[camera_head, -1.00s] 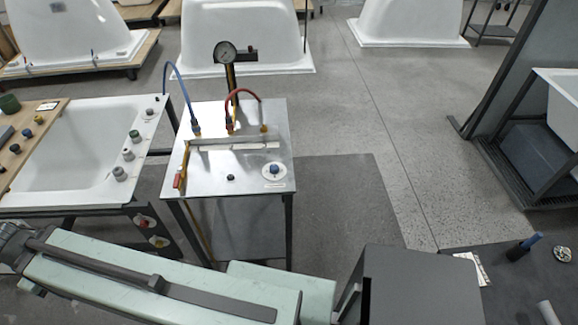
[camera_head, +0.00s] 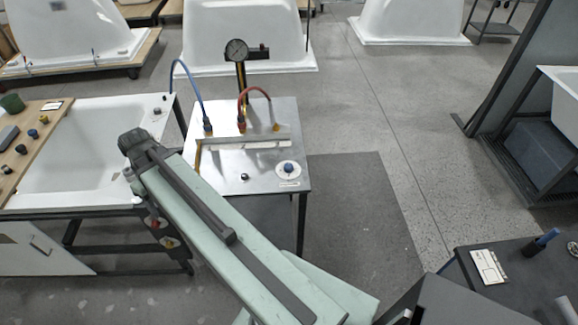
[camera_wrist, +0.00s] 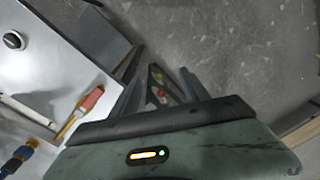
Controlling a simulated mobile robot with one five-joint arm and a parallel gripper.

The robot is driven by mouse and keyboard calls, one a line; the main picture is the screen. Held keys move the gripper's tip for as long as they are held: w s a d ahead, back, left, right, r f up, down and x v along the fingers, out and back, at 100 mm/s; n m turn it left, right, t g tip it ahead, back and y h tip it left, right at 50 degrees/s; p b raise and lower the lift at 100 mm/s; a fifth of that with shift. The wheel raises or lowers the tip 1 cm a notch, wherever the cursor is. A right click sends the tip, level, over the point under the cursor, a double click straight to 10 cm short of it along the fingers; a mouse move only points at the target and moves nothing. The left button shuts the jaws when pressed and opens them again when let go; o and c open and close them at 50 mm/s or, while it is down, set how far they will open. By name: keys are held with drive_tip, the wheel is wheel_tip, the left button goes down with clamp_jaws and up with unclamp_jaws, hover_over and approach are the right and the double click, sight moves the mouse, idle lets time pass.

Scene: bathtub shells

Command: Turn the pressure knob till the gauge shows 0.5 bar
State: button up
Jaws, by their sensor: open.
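The round gauge (camera_head: 236,50) stands on a dark post behind the metal bench (camera_head: 225,168). Its needle is too small to read. A blue knob (camera_head: 288,168) sits on a round white plate at the bench's right front, with a small label beside it. A small black knob (camera_head: 244,177) is left of it. A dark round knob also shows on the bench top in the wrist view (camera_wrist: 13,40). My gripper (camera_wrist: 160,76) is open, its dark fingers apart with nothing between them, by the bench's left edge. In the head view its fingers are hidden.
A red handle (camera_wrist: 91,98) is on the bench's left edge. A blue hose (camera_head: 188,80) and a red hose (camera_head: 256,90) rise behind the bench top. A white bathtub (camera_head: 75,155) stands left. Floor to the right of the bench is clear.

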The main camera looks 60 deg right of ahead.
drive_tip(key=s+d+n+t+y+b, duration=0.1)
drive_tip(key=s+d, duration=0.2)
drive_tip(key=d, duration=0.8)
drive_tip(key=s+d+n+y, duration=0.1)
drive_tip(key=s+d, duration=0.3)
drive_tip(key=d, duration=0.7)
drive_tip(key=n+t+b, duration=0.1)
drive_tip(key=n+t, duration=0.2)
drive_tip(key=n, duration=0.1)
approach(289, 166)
drive_tip(key=b+x, duration=0.7)
drive_tip(key=x, duration=0.2)
drive_tip(key=shift+d+b, duration=0.1)
drive_tip(key=shift+b, duration=0.2)
drive_tip(key=shift+r, duration=0.15)
drive_tip(key=shift+c, duration=0.3)
